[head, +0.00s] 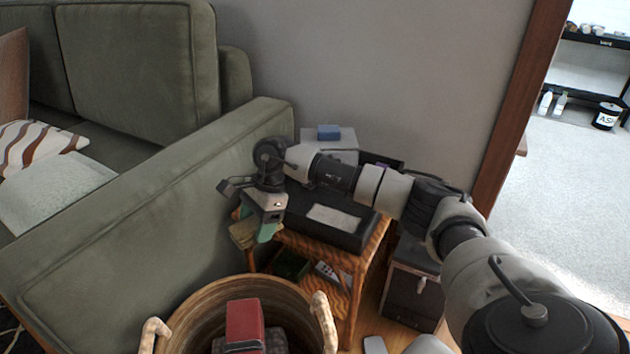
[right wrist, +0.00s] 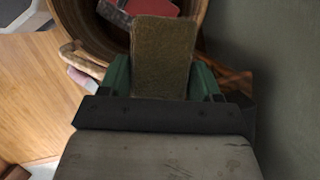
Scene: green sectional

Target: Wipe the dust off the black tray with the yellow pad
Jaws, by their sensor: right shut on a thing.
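The black tray (head: 355,239) lies on a small wooden side table (head: 378,250) beside the sofa arm. A pale grey dust patch (head: 335,217) shows on its surface. My right gripper (head: 256,228) reaches over from the right to the tray's left end and points downward. Its green fingers are shut on the yellow pad (head: 242,236), which looks dull yellow-brown. The pad also shows between the fingers in the right wrist view (right wrist: 162,55). It appears to hang off the table's left edge, apart from the dust patch. My left gripper is not in view.
A wicker basket (head: 195,300) with a red item (head: 244,322) stands below in front. The green sofa (head: 150,210) is close on the left. A blue object (head: 329,132) on a light box sits behind the tray. A dark cabinet (head: 412,290) stands right of the table.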

